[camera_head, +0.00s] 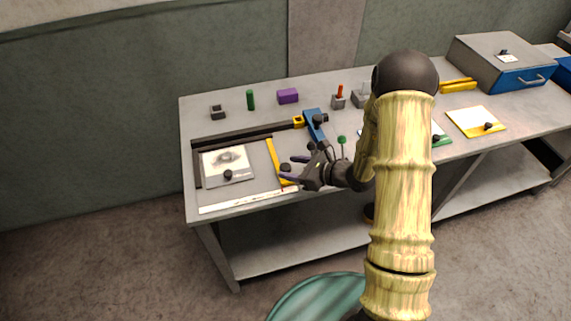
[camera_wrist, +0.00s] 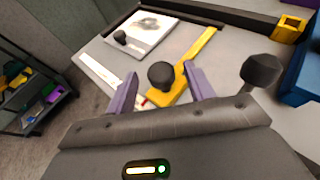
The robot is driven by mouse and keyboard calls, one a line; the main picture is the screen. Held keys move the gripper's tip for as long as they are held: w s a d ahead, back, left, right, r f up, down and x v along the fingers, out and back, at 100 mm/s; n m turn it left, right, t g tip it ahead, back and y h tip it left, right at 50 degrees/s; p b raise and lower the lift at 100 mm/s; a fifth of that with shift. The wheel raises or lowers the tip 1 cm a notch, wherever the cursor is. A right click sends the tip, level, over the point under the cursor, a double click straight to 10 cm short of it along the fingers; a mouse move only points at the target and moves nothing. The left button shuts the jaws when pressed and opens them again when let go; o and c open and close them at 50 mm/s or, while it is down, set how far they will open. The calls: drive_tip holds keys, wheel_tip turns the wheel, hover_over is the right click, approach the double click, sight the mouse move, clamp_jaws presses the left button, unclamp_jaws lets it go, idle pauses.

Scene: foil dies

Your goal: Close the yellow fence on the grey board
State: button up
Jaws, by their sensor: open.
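The grey board (camera_head: 259,152) lies at the left end of the bench, with dark rails along its left and back sides. The yellow fence (camera_head: 272,153) is a bar on the board's right side, running front to back at a slant. It also shows in the wrist view (camera_wrist: 200,52). A black knob (camera_wrist: 161,75) stands on its wider near end. My gripper (camera_head: 291,169) is open, its purple fingers on either side of the knob. In the wrist view my gripper (camera_wrist: 161,71) shows gaps between the knob and both fingers. Contact cannot be seen.
A white plate with a dark knob (camera_head: 227,161) lies left of the fence. A white strip (camera_head: 248,198) runs along the front. A blue block (camera_head: 315,124) and a green-topped pin (camera_head: 342,140) stand right of the fence. A purple block (camera_head: 288,96) sits behind.

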drive_tip(key=shift+x, duration=1.45)
clamp_jaws()
